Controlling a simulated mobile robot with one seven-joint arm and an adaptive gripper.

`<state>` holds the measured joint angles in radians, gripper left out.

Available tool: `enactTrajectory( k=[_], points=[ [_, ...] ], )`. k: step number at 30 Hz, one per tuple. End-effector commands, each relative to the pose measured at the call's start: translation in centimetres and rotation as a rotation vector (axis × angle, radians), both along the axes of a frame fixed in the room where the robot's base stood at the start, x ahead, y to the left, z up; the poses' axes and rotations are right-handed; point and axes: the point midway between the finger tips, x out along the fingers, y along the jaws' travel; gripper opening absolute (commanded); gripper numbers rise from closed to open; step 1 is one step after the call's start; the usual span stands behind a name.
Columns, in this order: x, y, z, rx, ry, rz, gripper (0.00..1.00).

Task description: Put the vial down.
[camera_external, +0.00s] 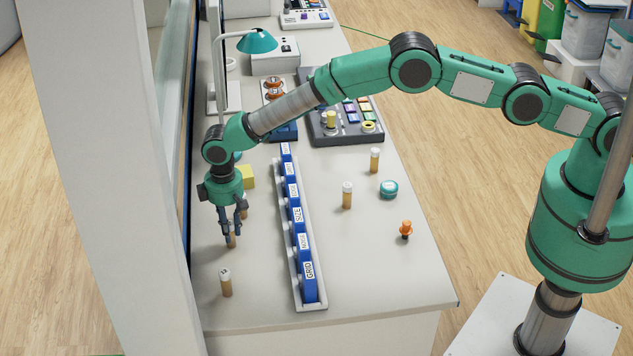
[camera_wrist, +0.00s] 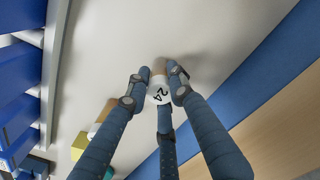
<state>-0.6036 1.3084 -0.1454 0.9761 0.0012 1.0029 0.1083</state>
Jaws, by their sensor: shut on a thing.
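My gripper (camera_external: 231,228) is at the left part of the white counter (camera_external: 390,275), pointing down, with its fingers shut around a vial (camera_external: 232,241). In the wrist view, the fingertips of my gripper (camera_wrist: 160,94) close around the vial's white cap (camera_wrist: 160,93), which is marked 24. Its tan body (camera_wrist: 158,68) shows beyond the cap. The vial looks about upright, low over the counter; I cannot tell whether its base touches it. Another vial with a white cap (camera_external: 226,283) stands apart, nearer the counter's front edge.
A long rack of blue labelled boxes (camera_external: 297,228) stands right of my gripper. A yellow block (camera_external: 247,177) is behind it. Two vials (camera_external: 347,195) (camera_external: 374,160), a teal round object (camera_external: 389,189) and an orange-topped item (camera_external: 406,229) stand farther right. The front right counter is clear.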

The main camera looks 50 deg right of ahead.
Motion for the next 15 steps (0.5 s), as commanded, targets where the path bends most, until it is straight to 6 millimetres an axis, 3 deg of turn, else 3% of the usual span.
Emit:
enactTrajectory(
  k=[1, 4, 15],
  points=[
    [-0.02, -0.01, -0.19, 0.0, 0.0, 0.0, 0.24],
    [-0.01, -0.02, -0.11, 0.0, 0.0, 0.0, 0.41],
    [-0.02, -0.01, 0.03, 0.0, 0.0, 0.0, 0.41]
  ],
)
